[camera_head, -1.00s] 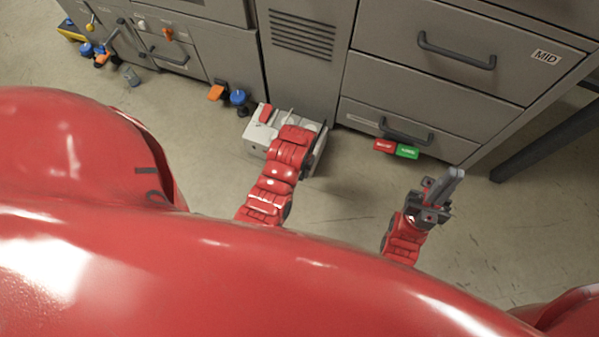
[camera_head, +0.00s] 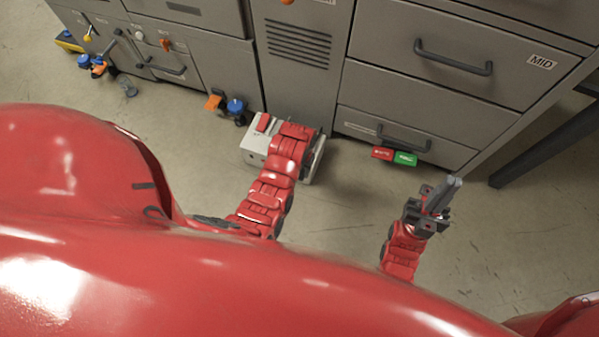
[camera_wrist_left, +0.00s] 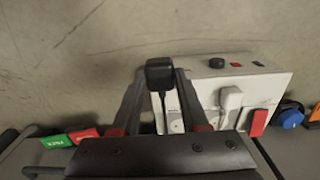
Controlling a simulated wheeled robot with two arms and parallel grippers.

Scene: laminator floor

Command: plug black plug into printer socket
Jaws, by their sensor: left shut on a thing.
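My left gripper (camera_wrist_left: 160,88) is shut on the black plug (camera_wrist_left: 160,72), whose cord hangs down between the fingers in the left wrist view. The plug shows at the left edge of a white socket box (camera_wrist_left: 222,80); I cannot tell whether it touches the box. No printer label is readable. In the head view the box (camera_head: 254,145) stands on the floor, and my left arm hides the gripper and black plug. My right gripper (camera_head: 441,194) looks shut and empty, apart from the box.
Grey cabinets (camera_head: 300,75) with drawers stand behind the box. A red block (camera_head: 382,153) and a green block (camera_head: 405,159) lie by the lower drawer. Blue and orange items (camera_head: 228,107) lie left of the box. The floor between box and right gripper is clear.

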